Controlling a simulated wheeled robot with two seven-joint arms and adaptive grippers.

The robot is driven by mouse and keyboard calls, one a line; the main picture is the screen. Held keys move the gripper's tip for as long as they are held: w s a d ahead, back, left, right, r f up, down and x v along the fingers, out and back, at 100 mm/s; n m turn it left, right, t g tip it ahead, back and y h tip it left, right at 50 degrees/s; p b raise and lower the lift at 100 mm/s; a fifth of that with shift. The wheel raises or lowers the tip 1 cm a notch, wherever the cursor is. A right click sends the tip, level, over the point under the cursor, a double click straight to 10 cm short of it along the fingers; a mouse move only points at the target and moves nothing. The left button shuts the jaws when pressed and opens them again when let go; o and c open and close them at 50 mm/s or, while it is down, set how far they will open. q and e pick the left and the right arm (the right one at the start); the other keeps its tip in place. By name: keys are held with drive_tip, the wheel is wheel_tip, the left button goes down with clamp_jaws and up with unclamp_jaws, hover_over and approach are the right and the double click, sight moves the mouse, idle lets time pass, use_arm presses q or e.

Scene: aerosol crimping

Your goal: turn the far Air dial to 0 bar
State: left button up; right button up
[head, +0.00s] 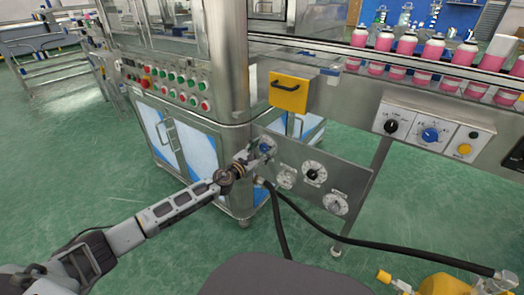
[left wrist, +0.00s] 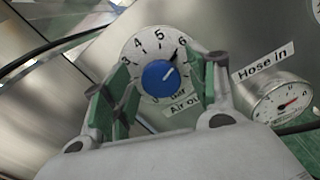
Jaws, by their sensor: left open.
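The Air dial has a blue knob (left wrist: 160,77) on a white scale plate with black numbers (left wrist: 138,47). In the head view the blue knob (head: 265,147) is at the upper left of the steel panel. My left gripper (head: 252,158) is at this dial. In the left wrist view its green-padded fingers (left wrist: 166,80) are open on either side of the knob, with gaps visible; I cannot tell the depth. My right gripper is not in view.
A gauge (left wrist: 283,101) labelled "Hose in" is right of the dial. The panel (head: 352,181) also carries a black-knobbed dial (head: 313,173) and other gauges (head: 335,204). A black hose (head: 370,244) runs below. A yellow handled box (head: 289,94) is above.

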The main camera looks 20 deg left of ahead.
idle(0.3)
use_arm(q)
drive_tip(key=c, duration=1)
drive_tip(key=shift+c, duration=0.2)
